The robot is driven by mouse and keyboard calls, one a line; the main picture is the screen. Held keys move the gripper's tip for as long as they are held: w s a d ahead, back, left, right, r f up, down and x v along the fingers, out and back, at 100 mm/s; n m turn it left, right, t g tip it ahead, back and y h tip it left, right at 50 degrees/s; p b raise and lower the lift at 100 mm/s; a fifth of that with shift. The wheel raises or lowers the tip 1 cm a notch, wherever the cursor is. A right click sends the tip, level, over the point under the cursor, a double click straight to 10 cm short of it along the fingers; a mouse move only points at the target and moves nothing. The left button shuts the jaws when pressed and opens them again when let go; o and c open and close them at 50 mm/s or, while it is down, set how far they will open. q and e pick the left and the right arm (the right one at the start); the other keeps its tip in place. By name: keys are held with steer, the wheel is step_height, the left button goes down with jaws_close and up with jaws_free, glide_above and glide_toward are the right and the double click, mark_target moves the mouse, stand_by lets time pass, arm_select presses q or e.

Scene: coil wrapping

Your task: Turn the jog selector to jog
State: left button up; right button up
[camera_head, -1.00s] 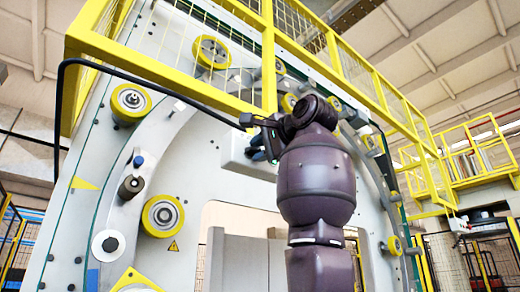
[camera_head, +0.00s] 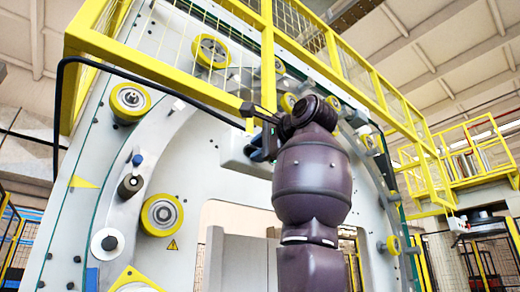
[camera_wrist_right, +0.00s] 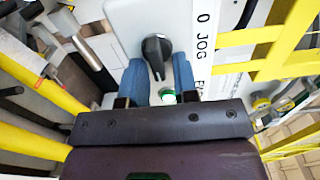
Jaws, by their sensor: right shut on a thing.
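The jog selector is a black rotary knob (camera_wrist_right: 157,50) on a pale panel in the right wrist view. Its handle runs roughly up and down in that picture. A white label (camera_wrist_right: 204,42) to its right reads "0 JOG". My right gripper (camera_wrist_right: 160,76) has its two blue fingers on either side of the handle's lower end and is shut on it; the exact contact is hard to see. In the head view my right gripper (camera_head: 264,143) is at the grey control box (camera_head: 238,155), and the knob is hidden there. My left gripper is not in view.
A green-lit button (camera_wrist_right: 168,96) sits close below the knob, between the fingers. Yellow railing (camera_head: 268,70) runs close above and beside my right gripper. A black bent bar (camera_head: 150,82) crosses in front of the machine. Yellow rollers (camera_head: 162,215) stand out from the machine face.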

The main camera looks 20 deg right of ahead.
steer(key=o, duration=0.6)
steer(key=shift+s, duration=0.1)
steer(key=b+v, duration=0.2)
steer(key=v, duration=0.8)
steer(key=shift+s+b, duration=0.3)
steer(key=shift+s, duration=0.05)
steer(key=shift+d, duration=0.15)
